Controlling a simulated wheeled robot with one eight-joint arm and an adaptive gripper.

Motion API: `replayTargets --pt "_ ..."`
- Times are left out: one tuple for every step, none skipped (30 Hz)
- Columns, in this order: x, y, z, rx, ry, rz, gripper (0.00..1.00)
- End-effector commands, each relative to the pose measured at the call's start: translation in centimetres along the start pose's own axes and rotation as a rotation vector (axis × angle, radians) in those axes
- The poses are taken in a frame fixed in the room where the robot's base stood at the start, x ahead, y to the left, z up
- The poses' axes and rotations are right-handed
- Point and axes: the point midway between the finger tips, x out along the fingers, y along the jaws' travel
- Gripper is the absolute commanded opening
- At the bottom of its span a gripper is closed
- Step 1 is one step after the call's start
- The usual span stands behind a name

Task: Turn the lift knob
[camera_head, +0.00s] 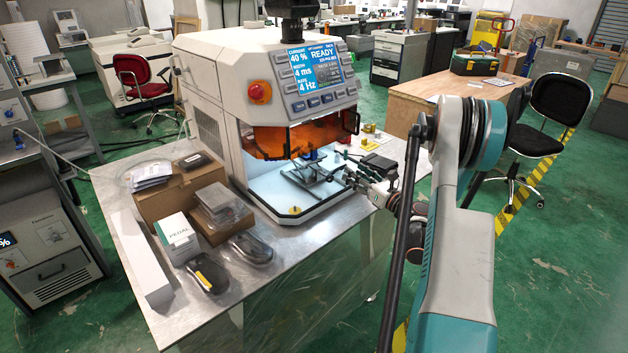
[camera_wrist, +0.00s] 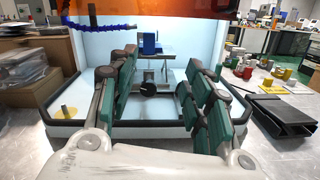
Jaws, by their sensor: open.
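The lift knob (camera_wrist: 148,88) is a round black knob on the front of a small metal lift stage (camera_wrist: 153,73) inside the machine's open chamber. A blue part (camera_wrist: 149,44) stands on top of the stage; it also shows in the head view (camera_head: 314,156). My gripper (camera_wrist: 162,62) is open, with its green-padded fingers spread left and right of the knob in the wrist view. Nothing is between the fingers close up; the knob appears beyond them, apart from both. In the head view my gripper (camera_head: 346,176) is at the chamber's front opening, and the knob is hard to make out.
The white machine (camera_head: 217,110) has an orange guard (camera_head: 270,142) above the opening and a red stop button (camera_head: 259,92). A black holder (camera_wrist: 283,115) and small containers (camera_wrist: 258,76) lie at right. Boxes (camera_head: 180,190) crowd the table's left.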

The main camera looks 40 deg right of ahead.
Motion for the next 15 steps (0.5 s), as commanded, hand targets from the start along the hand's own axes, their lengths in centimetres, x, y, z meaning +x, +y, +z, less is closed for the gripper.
replayTargets --pt "-1.4 -0.8 -1.7 -0.055 0.021 0.003 0.45" --pt "-2.1 -1.1 -2.6 -0.086 0.035 0.007 0.45" --pt "-2.8 -1.4 -3.6 -0.119 0.049 0.014 0.45" --pt "-3.2 -1.5 -4.2 -0.141 0.059 0.017 0.45" --pt "-3.6 -1.6 -4.7 -0.157 0.066 0.021 0.45" --pt "-4.0 -1.7 -5.2 -0.175 0.073 0.024 0.45" --pt "-4.2 -1.8 -5.5 -0.184 0.078 0.026 0.45" --pt "-4.2 -1.8 -5.7 -0.191 0.081 0.028 0.45" --pt "-4.2 -1.8 -5.9 -0.196 0.083 0.03 0.45" --pt "-4.0 -1.8 -5.9 -0.198 0.084 0.031 0.45" --pt "-3.8 -1.7 -6.0 -0.198 0.084 0.031 0.45" --pt "-3.3 -1.7 -6.0 -0.198 0.084 0.032 0.45" --pt "-2.9 -1.6 -6.1 -0.197 0.083 0.033 0.45" --pt "-2.5 -1.6 -6.1 -0.197 0.083 0.034 0.45" --pt "-1.8 -1.6 -6.2 -0.196 0.083 0.034 0.45"
